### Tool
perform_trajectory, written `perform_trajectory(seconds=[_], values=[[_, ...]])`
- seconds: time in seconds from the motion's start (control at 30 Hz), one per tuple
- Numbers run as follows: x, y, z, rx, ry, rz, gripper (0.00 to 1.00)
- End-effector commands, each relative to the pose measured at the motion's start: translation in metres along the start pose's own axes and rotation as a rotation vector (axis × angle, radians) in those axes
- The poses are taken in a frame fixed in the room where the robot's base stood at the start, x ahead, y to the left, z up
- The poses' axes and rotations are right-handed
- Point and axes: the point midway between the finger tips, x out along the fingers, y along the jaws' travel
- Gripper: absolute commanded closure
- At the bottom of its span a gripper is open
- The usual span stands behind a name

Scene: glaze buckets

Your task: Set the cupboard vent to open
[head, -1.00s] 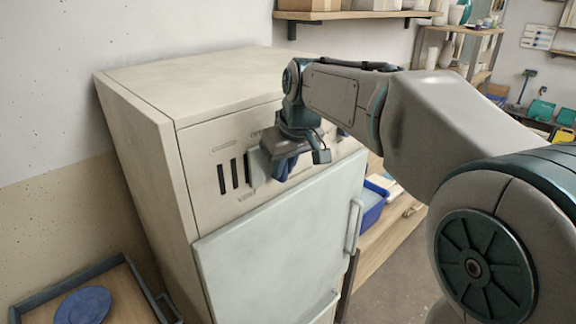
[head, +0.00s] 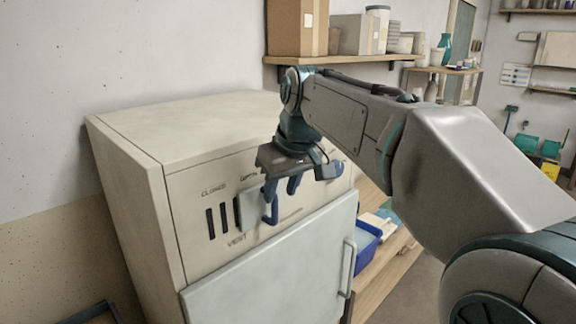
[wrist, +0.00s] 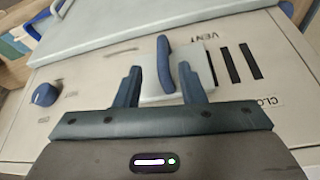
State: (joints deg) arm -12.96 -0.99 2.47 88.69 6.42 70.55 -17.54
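The cupboard vent is on the upper front of the beige cupboard (head: 130,139). Its dark slots (head: 223,221) show uncovered, with CLOSED printed above at left and a partly hidden OPEN label further right. The pale sliding plate (head: 249,208) with a blue handle (head: 271,209) sits right of the slots, under the OPEN label. My gripper (head: 281,192) is open at the handle. In the wrist view the handle (wrist: 164,62) stands between the two spread fingers, with no clear grip on it.
A pale door (head: 275,270) with a bar handle is below the vent. A blue knob (wrist: 45,94) is on the same panel. A blue bin (head: 367,246) stands right of the cupboard. A shelf with boxes (head: 297,27) hangs on the wall above.

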Motion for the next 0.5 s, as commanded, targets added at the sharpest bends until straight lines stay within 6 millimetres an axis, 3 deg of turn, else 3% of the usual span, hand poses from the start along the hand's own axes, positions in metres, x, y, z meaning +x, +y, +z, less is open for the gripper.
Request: perform_trajectory(seconds=[0.2,0.5], values=[[-0.047,0.001,-0.001,0.002,0.004,0.002,0.64],[-0.075,0.001,0.0,0.001,0.001,0.001,0.64]])
